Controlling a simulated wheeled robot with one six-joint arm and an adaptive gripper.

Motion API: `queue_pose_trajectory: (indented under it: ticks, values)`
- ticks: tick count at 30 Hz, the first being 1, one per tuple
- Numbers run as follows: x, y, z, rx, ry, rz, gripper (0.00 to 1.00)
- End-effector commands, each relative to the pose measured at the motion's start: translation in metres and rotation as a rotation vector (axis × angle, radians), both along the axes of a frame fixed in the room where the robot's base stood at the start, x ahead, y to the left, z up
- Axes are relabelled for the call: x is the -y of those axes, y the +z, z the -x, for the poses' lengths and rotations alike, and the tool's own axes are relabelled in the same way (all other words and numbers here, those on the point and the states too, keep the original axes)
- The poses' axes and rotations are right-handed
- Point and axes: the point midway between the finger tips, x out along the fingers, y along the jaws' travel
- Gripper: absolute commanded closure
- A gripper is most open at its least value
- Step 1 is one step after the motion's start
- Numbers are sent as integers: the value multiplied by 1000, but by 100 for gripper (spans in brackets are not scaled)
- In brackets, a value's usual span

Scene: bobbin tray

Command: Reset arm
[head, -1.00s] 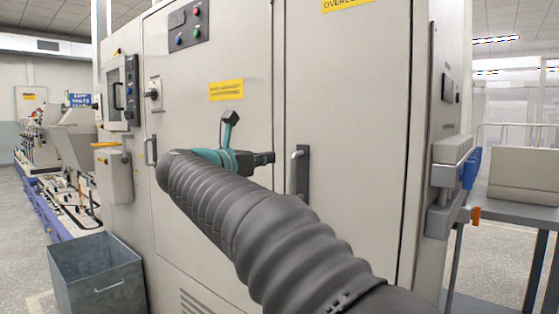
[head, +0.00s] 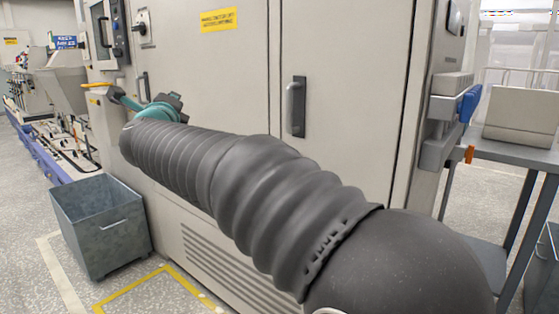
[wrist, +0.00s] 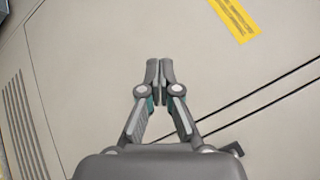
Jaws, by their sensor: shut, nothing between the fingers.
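My gripper (wrist: 159,72) shows in the wrist view with its two fingertips together and nothing between them. It faces the beige cabinet front, apart from it as far as I can tell. In the head view my arm, in a dark ribbed sleeve, reaches from the lower right to the left across the cabinet (head: 345,60). The teal wrist end shows beyond the sleeve at the left, but the fingertips are hidden there.
A cabinet door handle (head: 296,106) stands out right of the wrist. A grey metal bin (head: 105,232) stands on the floor at left. A table (head: 515,152) carrying a beige box (head: 522,117) is at right. Yellow floor marking (head: 140,287) lies in front.

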Motion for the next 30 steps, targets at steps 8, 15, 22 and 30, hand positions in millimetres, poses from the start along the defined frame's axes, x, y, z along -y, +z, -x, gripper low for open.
queue_pose_trajectory:
  ticks: [8,15,22,30]
  values:
    - [-18,-81,49,40,372,738,100]
    - [52,-185,118,22,684,1330,100]
    - [156,-267,191,-78,933,1713,100]
    - [290,-335,284,-307,1132,1971,100]
